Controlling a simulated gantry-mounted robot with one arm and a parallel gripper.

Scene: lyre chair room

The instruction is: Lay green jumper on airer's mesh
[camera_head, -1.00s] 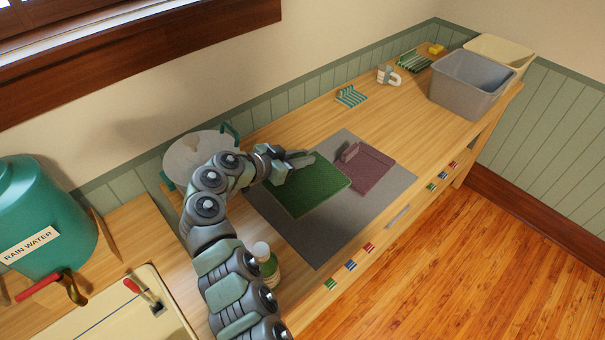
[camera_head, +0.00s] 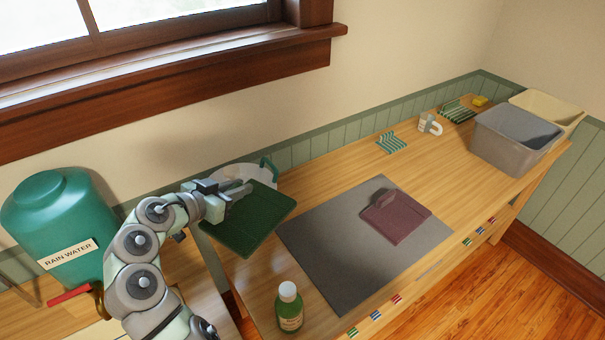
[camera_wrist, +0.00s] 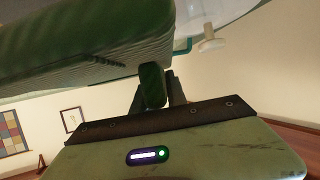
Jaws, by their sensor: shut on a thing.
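The green jumper (camera_head: 253,226) is a flat folded rectangle, held up by one edge in my gripper (camera_head: 232,192). In the wrist view the jumper (camera_wrist: 80,45) fills the upper left, above my gripper (camera_wrist: 155,85). The airer's round pale mesh (camera_head: 232,173) with teal legs (camera_head: 268,167) stands at the far left end of the bench. The jumper and my gripper hide its near part. In the wrist view the mesh (camera_wrist: 215,10) shows at the top. I cannot tell whether jumper and mesh touch.
A grey mat (camera_head: 335,265) lies on the bench with a folded maroon garment (camera_head: 398,222) on it. A green bottle (camera_head: 289,308) with a white cap stands at the mat's near left. A teal rain-water tank (camera_head: 55,225) is at left. Grey (camera_head: 510,140) and cream tubs stand far right.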

